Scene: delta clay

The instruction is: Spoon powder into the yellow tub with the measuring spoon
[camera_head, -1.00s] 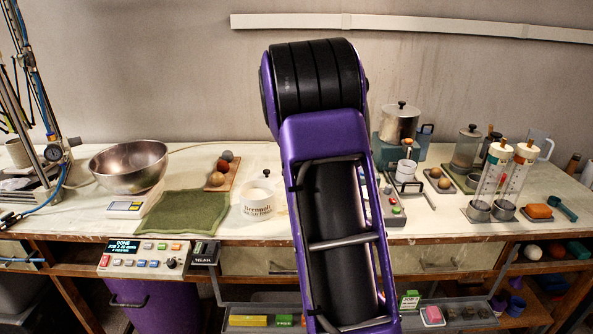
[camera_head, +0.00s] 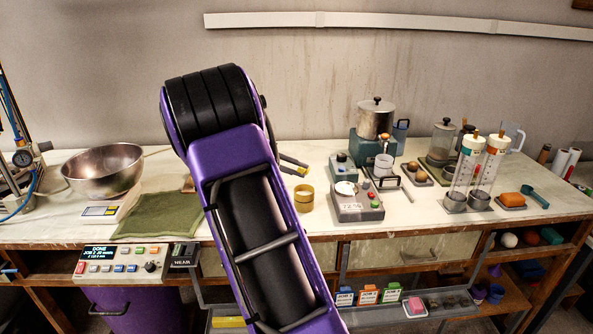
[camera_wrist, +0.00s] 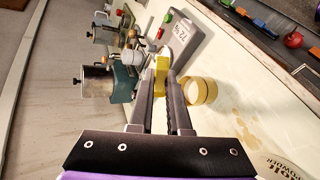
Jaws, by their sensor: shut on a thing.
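My gripper (camera_wrist: 160,88) is shut on a yellow piece (camera_wrist: 161,70), which I take to be the measuring spoon's handle. The spoon's bowl cannot be made out clearly. In the head view, my gripper (camera_head: 293,164) shows at the right of my arm, above the bench. The short round yellow tub (camera_head: 303,200) stands on the bench just below it. In the wrist view, the yellow tub (camera_wrist: 201,91) is right beside the fingers, apart from them.
A grey scale (camera_head: 357,206) with a display stands right of the yellow tub. A metal pot (camera_head: 376,118) on a teal base is behind it. A steel bowl (camera_head: 104,172) and green cloth (camera_head: 160,215) are at left. A teal scoop (camera_head: 536,197) lies far right. Tan spots mark the bench.

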